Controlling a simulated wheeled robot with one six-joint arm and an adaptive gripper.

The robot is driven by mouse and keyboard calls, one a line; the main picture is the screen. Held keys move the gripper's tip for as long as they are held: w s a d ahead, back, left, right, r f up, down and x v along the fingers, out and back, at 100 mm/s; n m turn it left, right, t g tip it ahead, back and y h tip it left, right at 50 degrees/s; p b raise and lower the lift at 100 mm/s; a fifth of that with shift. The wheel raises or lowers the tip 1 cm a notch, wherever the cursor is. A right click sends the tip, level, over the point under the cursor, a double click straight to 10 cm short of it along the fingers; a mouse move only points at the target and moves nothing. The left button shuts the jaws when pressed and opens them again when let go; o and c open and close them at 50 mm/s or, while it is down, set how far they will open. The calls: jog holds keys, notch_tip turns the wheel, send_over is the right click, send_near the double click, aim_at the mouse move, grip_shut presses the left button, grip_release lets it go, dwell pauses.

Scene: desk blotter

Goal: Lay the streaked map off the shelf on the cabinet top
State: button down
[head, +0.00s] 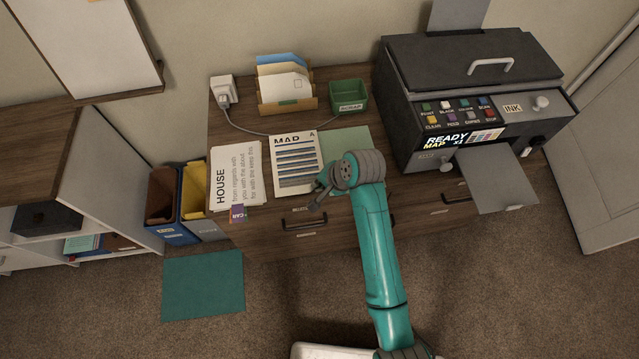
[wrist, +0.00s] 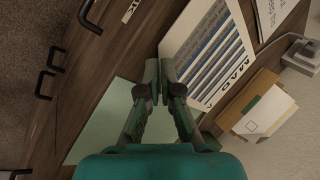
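The streaked map (head: 296,165), a white sheet with dark blue bands and a "MAP" heading, lies flat on the wooden cabinet top (head: 233,135). It also shows in the wrist view (wrist: 210,45), on the wood and beside a pale green sheet. My gripper (head: 318,196) is at the map's lower right corner in the head view. In the wrist view, my gripper (wrist: 158,68) has its fingertips together at the map's edge. I see no paper clearly pinched between them. Whether the tips touch the map I cannot tell.
The pale green sheet (head: 346,142) lies right of the map, a "HOUSE" sheet (head: 237,178) left. Behind stand a letter holder (head: 286,102) and green scrap bin (head: 349,97). A dark printer (head: 470,85) reading "READY MAP x1" fills the right, with a grey sheet (head: 495,180) in front.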

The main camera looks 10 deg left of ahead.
jog(key=shift+f, duration=0.35)
jog(key=shift+f, duration=0.15)
jog(key=c, duration=1.6)
grip_release()
jog(key=v, duration=1.2)
